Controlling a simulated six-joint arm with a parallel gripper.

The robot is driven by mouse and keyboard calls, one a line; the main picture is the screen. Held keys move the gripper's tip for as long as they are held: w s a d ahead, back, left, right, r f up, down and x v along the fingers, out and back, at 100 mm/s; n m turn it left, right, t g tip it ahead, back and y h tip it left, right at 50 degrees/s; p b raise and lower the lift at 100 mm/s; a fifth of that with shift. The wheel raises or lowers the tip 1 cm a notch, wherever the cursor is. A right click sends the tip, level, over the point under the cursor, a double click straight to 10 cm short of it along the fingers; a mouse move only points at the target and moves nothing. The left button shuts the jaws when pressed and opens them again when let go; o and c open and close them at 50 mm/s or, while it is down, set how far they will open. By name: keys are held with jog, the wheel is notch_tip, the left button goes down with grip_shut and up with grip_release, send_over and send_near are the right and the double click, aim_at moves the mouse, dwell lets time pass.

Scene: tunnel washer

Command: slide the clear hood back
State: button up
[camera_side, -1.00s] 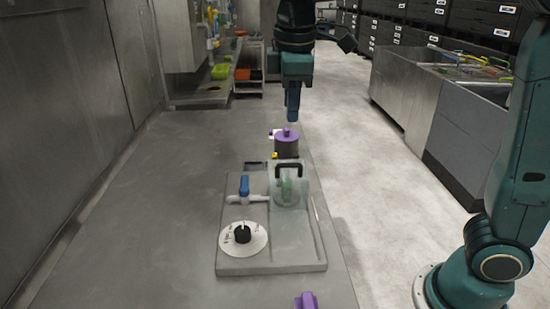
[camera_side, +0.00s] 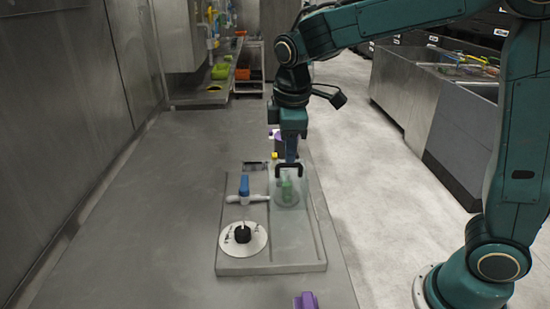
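The clear hood (camera_side: 286,198) stands on the right part of the grey panel (camera_side: 262,267). Its black handle (camera_side: 289,166) shows at the top, and a green shape shows through the hood. My gripper (camera_side: 290,158) points down with its fingertips at the handle's top bar. I cannot tell whether the fingers are open or shut, or whether they touch the bar.
A blue-handled valve (camera_side: 244,186) on a white pipe and a white dial with a black knob (camera_side: 242,235) are left of the hood. A purple-topped dark cylinder (camera_side: 276,143) behind is partly hidden by my gripper. A purple piece (camera_side: 306,301) lies at the front edge.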

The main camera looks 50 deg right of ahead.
aim_at(288, 166)
jog(key=shift+w+d+f, duration=0.15)
jog(key=shift+f, duration=0.7)
jog(key=shift+w+d+f, duration=0.1)
jog(key=shift+f, duration=0.75)
grip_shut()
